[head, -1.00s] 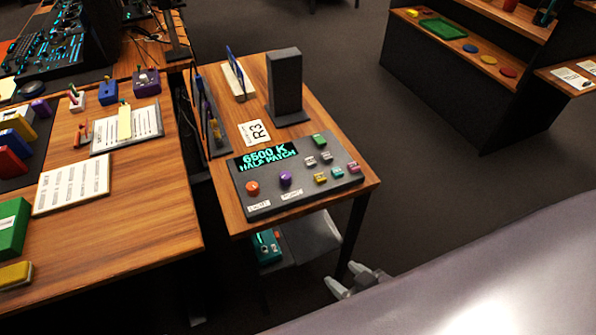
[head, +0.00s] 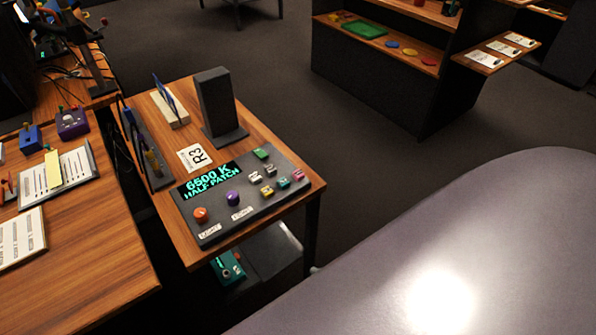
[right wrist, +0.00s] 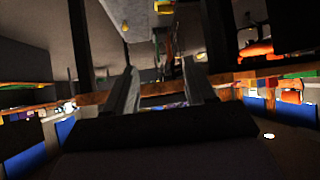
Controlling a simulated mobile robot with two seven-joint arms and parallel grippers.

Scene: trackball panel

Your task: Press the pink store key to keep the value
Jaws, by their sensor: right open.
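The pink key (head: 298,174) is a small block at the right end of the front row on the dark control panel (head: 215,238). The panel's display (head: 208,181) reads "6500 K HALF PATCH" in cyan. My right gripper (right wrist: 160,90) shows in the right wrist view with its two fingers apart and nothing between them. In the head view it is almost wholly hidden; at most a small grey tip shows beside the table leg, below and apart from the panel. My left gripper is in neither view.
An orange ball (head: 201,214) and a purple ball (head: 233,198) sit on the panel. Teal (head: 283,183), yellow (head: 267,190) and green (head: 261,154) keys are near the pink one. A dark upright block (head: 217,103) stands behind. Open floor lies to the right.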

